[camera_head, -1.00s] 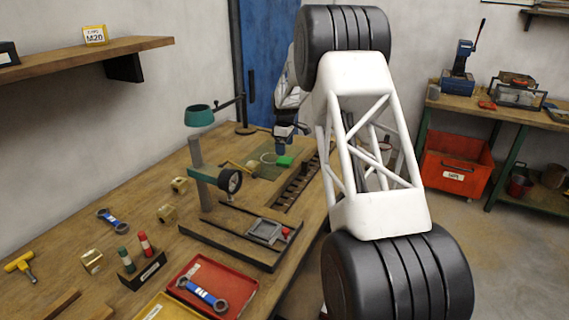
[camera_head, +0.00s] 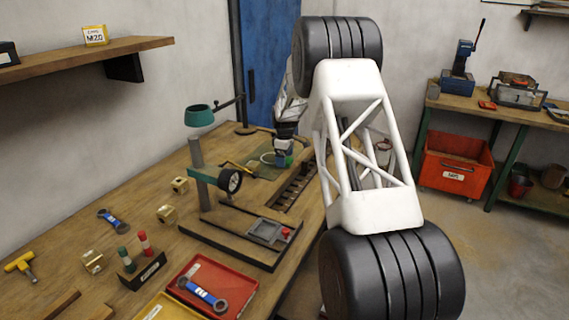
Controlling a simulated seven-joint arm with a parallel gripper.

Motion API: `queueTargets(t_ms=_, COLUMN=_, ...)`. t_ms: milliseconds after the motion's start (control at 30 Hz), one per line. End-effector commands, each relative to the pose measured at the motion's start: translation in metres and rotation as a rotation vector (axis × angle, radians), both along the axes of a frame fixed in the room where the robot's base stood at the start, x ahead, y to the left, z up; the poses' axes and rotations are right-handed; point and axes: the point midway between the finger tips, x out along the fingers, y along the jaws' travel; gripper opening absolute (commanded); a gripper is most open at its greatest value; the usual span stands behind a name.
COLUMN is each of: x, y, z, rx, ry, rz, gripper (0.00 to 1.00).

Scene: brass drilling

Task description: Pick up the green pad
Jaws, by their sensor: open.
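The green pad (camera_head: 288,161) is at the far end of the wooden workbench, by the olive mat. It is mostly hidden by my gripper, and only a little green shows. My gripper (camera_head: 282,158) points down directly over the pad, with its fingers at or beside it. It is open. The fingertips are too small to tell whether they touch the pad.
A red tray (camera_head: 212,287) and several brass blocks are nearer. A blue door (camera_head: 268,75) is behind.

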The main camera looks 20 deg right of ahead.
Motion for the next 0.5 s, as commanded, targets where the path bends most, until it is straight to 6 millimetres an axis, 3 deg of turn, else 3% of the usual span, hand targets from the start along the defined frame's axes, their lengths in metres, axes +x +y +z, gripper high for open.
queueTargets(t_ms=133, x=0.0003, y=-0.0001, z=-0.0088, rx=0.0, ry=-0.001, rz=0.0, gripper=0.94)
queueTargets(t_ms=500, x=0.0002, y=-0.0001, z=-0.0097, rx=0.0, ry=-0.001, rz=0.0, gripper=0.94)
